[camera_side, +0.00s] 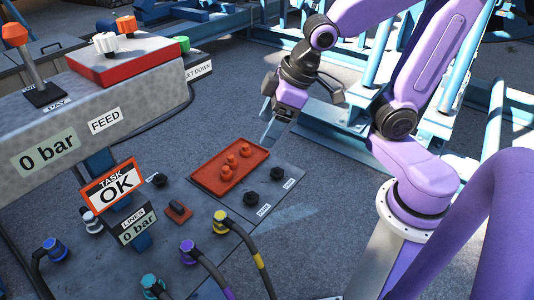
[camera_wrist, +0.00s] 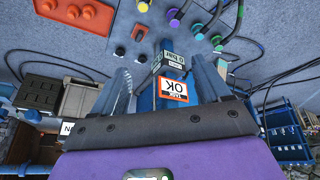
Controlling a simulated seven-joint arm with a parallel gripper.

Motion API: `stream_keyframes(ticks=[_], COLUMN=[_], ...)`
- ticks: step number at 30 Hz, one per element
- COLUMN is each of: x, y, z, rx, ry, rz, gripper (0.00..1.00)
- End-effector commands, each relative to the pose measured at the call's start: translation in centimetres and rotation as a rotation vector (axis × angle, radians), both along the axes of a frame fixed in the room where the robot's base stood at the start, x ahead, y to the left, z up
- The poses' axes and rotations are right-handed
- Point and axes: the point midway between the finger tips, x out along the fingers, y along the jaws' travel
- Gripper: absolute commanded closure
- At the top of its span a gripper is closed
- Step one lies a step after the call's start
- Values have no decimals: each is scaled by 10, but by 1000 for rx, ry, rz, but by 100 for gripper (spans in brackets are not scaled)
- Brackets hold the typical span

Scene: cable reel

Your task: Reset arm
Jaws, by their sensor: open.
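My gripper (camera_side: 272,128) hangs in the air above the floor, behind the far edge of the red tray as seen from the side. In the wrist view its two fingers (camera_wrist: 163,85) stand apart with nothing held between them. A white sign with an orange frame reading "TASK OK" (camera_side: 112,187) stands on the panel; it also shows upside down in the wrist view (camera_wrist: 173,90), seen through the gap between the fingers. Whether the gripper touches anything below is not shown; it looks clear.
The red tray (camera_side: 207,178) with several orange knobs lies on the grey panel. Black knobs (camera_side: 250,198) sit beside it. Blue, purple and yellow connectors (camera_side: 220,222) carry hoses at the front. A grey console (camera_side: 85,125) stands left. Blue metal framework (camera_side: 350,146) is behind my arm.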

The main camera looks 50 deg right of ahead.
Motion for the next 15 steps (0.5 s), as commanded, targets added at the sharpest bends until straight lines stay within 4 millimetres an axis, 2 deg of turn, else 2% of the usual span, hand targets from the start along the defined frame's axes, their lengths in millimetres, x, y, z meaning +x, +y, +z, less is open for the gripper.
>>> stream_keyframes(ticks=[1, 9, 15], x=[-15, -86, -129], y=[-2, -19, -33], z=[-5, -26, -35], rx=[-22, -148, -228], ry=[30, 173, 250], rz=[38, 226, 340], gripper=[24, 24, 24])
